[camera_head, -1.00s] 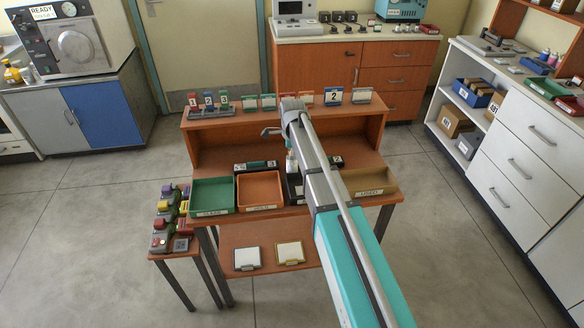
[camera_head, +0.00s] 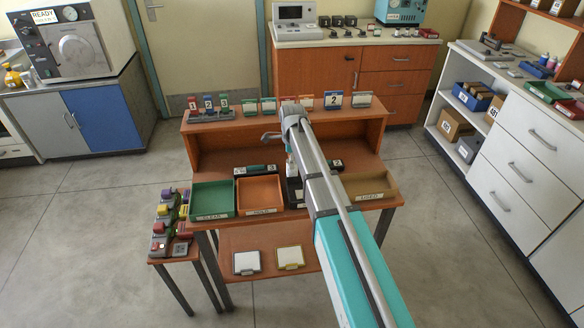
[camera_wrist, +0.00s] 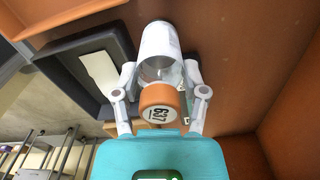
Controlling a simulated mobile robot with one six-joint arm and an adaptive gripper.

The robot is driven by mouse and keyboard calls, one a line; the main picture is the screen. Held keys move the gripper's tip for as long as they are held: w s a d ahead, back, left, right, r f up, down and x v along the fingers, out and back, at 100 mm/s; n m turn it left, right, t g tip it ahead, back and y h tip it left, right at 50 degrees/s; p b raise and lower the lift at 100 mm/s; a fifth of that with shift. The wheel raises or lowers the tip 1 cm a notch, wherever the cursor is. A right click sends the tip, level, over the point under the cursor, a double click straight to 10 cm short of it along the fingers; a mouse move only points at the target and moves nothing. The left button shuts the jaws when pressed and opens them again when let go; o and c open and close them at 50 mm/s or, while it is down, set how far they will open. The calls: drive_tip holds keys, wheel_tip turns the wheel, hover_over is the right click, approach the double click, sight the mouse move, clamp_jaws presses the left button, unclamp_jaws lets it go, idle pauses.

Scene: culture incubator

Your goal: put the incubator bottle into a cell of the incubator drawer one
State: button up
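The incubator bottle (camera_wrist: 158,45) is white with an orange cap (camera_wrist: 160,104) that bears a dark printed number. In the wrist view its cap faces the camera. The fingers of my gripper (camera_wrist: 160,78) lie along both sides of the bottle and appear shut on it. In the head view my gripper (camera_head: 291,158) is low over the middle of the desk, at a dark tray (camera_head: 290,196) that my arm partly covers. Whether the bottle's base touches anything is hidden. I cannot make out incubator drawer one in these views.
On the desk stand a green tray (camera_head: 213,199), an orange tray (camera_head: 259,195) and a tan tray (camera_head: 371,187). A raised shelf (camera_head: 235,122) with several numbered cards stands behind. A white drawer cabinet (camera_head: 515,175) stands right. Open floor lies between.

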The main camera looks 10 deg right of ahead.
clamp_jaws()
drive_tip(key=shift+r, duration=0.15)
drive_tip(key=shift+r+p, duration=0.95)
drive_tip(key=shift+p, duration=0.2)
drive_tip(key=s+d+r+p, duration=0.1)
drive_tip(key=s+r+p, duration=0.9)
drive_tip(key=s, duration=0.4)
drive_tip(key=shift+r+p, duration=0.35)
drive_tip(key=shift+r, duration=0.05)
drive_tip(key=shift+d, duration=0.1)
